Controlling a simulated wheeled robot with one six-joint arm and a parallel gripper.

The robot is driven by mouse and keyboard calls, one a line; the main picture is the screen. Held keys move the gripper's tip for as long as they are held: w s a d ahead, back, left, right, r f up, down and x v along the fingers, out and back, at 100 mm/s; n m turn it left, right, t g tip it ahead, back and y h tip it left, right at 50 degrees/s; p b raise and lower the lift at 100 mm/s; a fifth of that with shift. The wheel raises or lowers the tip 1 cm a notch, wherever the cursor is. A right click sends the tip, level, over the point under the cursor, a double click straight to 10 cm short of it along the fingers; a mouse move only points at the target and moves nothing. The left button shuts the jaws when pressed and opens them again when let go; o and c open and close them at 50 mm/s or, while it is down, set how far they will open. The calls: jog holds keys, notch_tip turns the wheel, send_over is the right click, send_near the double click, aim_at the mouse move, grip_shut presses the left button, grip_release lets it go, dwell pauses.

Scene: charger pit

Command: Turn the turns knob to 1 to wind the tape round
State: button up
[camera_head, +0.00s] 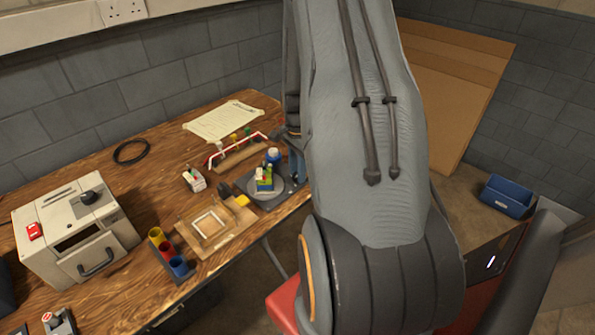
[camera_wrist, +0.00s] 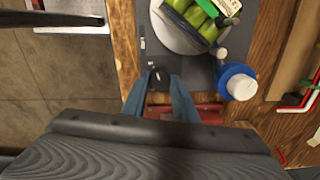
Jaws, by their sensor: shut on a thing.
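The grey winder base (camera_head: 268,203) is on the wooden bench, and its plate (camera_wrist: 203,75) shows in the wrist view. A pale round disc (camera_wrist: 170,38) on it carries a pack of green cells (camera_wrist: 195,18); the pack (camera_head: 264,178) also shows in the head view. My gripper (camera_wrist: 162,80) points down at the plate's near edge, its blue fingers closed on the small dark turns knob (camera_wrist: 160,75). The fingers hide part of the knob, and its setting cannot be read. In the head view my gripper (camera_head: 297,165) is partly hidden by my arm.
A blue tub with a white top (camera_wrist: 238,82) stands close right of the fingers in the wrist view. A red-and-white rail (camera_head: 237,149), a wooden frame (camera_head: 208,224), coloured cups (camera_head: 167,250) and a cream machine (camera_head: 75,235) stand on the bench. Open floor lies beyond its edge.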

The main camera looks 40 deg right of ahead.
jog(key=o, duration=1.1)
jog(key=shift+c, duration=0.2)
jog(key=shift+r, duration=0.1)
jog(key=shift+r+b, duration=0.75)
jog(key=shift+r, duration=3.1)
jog(key=s+a+r+n, duration=0.2)
jog(key=a+n, duration=0.4)
jog(key=a, duration=0.3)
jog(key=s+a+r+n, duration=0.2)
jog(key=s+a+n, duration=0.3)
jog(key=a, duration=0.5)
jog(key=s+a+r+n, duration=0.3)
jog(key=a+n, duration=0.5)
jog(key=a, duration=0.1)
jog(key=shift+s+a+t, duration=0.15)
jog(key=shift+a+t, duration=0.05)
jog(key=shift+t, duration=0.2)
